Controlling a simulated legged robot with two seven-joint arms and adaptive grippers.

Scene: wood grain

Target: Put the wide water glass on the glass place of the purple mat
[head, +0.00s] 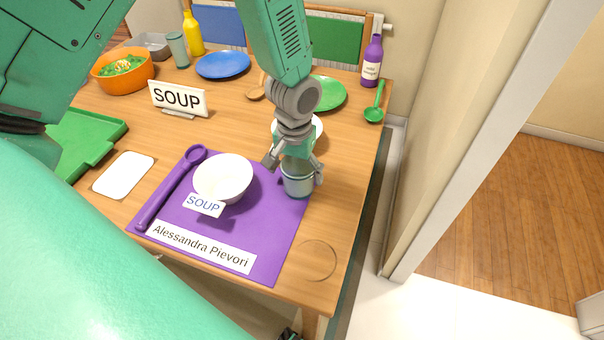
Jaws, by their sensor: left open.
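The wide water glass (298,187), grey-blue and see-through, stands upright at the upper right corner of the purple mat (265,225). My left gripper (293,171) reaches down from above with its fingers on either side of the glass. It is open; I cannot tell whether a finger touches the glass. The gripper hides the glass's upper part. A thin round outline (318,260) lies on the wood just right of the mat, with nothing on it.
On the mat are a white bowl (223,176), a purple spoon (170,190), a soup label and a name card (203,247). A white plate (314,125) sits partly behind my gripper. The table's right edge is close. A soup sign (178,98) stands farther left.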

